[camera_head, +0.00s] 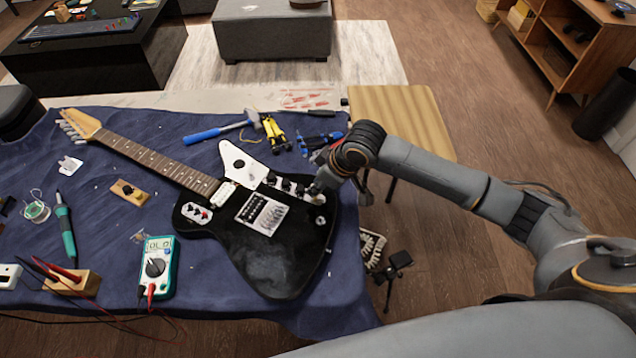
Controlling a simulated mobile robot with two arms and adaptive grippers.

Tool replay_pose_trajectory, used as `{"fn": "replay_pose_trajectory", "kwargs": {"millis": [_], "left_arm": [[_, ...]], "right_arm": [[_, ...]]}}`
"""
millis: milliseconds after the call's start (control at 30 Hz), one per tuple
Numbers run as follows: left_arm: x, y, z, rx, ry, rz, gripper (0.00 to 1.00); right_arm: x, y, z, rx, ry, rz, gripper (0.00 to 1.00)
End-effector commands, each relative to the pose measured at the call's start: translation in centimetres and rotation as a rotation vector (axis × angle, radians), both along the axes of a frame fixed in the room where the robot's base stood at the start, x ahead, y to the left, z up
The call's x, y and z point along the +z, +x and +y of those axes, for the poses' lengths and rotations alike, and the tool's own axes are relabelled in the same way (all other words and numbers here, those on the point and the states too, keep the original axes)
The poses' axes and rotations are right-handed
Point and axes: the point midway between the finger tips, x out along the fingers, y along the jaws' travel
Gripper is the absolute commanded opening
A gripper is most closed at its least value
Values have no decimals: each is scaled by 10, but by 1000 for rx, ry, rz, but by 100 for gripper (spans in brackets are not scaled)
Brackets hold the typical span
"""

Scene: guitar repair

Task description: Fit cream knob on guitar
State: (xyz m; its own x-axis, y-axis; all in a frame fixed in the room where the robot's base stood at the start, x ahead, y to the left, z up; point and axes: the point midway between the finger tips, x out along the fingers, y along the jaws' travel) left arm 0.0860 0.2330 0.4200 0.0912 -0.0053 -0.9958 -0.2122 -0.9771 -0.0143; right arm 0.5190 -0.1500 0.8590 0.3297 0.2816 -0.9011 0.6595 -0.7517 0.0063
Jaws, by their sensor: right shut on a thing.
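The black electric guitar (272,254) lies on the blue cloth, its neck pointing to the upper left. It has a white pickguard (238,164) and a row of small dark and pale controls (286,185) near its upper right edge. My right gripper (317,193) reaches in from the right and points down at the end of that row. It is shut on a small pale piece, which looks like the cream knob (316,199). The fingers hide most of it, and I cannot tell whether it touches the guitar. My left gripper is out of view.
A hammer (222,130), yellow-handled pliers (274,134) and blue-handled tools (318,143) lie beyond the guitar. A multimeter (157,268), a soldering iron (66,228) and a wooden block (78,283) lie on the left. A wooden stool (420,112) stands behind my right arm.

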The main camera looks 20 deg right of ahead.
Motion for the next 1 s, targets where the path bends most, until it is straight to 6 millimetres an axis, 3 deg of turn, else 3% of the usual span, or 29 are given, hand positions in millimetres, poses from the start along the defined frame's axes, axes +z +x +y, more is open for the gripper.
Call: {"fn": "replay_pose_trajectory", "kwargs": {"millis": [1000], "left_arm": [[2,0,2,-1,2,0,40]], "right_arm": [[-11,0,0,0,0,0,9]]}}
